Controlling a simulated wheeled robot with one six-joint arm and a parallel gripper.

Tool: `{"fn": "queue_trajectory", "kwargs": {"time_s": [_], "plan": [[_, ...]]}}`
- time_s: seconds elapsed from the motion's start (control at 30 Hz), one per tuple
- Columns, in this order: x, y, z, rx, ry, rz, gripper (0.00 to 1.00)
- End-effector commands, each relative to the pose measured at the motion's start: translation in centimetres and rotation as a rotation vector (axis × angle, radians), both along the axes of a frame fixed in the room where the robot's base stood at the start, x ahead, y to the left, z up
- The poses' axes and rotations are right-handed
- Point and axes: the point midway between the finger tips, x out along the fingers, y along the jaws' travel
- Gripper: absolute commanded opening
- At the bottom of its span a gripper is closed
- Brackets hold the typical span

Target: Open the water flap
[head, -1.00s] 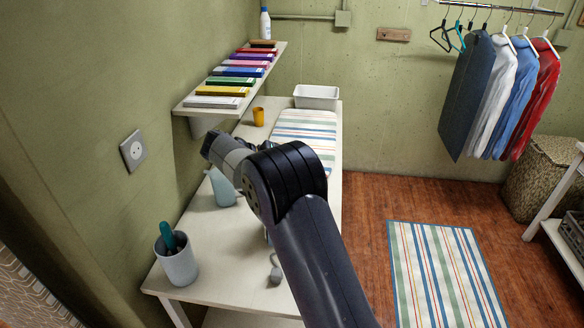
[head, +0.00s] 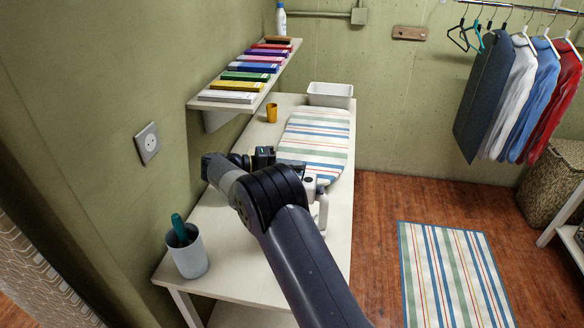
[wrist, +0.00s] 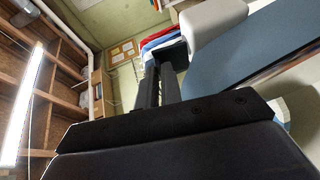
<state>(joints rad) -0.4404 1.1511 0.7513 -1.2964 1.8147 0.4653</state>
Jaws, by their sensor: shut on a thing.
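My gripper (head: 264,157) is above the middle of the white table, at the near end of the striped ironing board, partly hidden by my arm. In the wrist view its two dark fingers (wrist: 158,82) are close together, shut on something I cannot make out. Close beside them are a pale rounded block (wrist: 212,22) and a large blue-grey surface (wrist: 235,72), perhaps parts of an iron. A pale piece with a handle-like loop (head: 320,205) shows right of my wrist in the head view. I cannot make out the water flap or its position.
The table (head: 225,265) stands along the green wall. A cup with a teal-handled tool (head: 187,255) stands at its near end. The ironing board (head: 318,140), a yellow cup (head: 271,113) and a white tub (head: 330,94) are farther back. A shelf of coloured boxes (head: 235,98) overhangs the left side.

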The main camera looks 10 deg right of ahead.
Motion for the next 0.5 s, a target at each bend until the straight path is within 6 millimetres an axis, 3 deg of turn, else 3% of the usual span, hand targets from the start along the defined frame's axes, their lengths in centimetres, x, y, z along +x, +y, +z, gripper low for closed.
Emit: {"fn": "queue_trajectory", "kwargs": {"time_s": [0.23, 0.27, 0.5], "plan": [[-0.01, -0.01, -0.08, 0.001, 0.001, 0.000, 0.00], [-0.01, -0.01, -0.08, 0.001, 0.001, 0.000, 0.07], [0.00, -0.01, -0.09, 0.001, 0.001, 0.000, 0.26]]}}
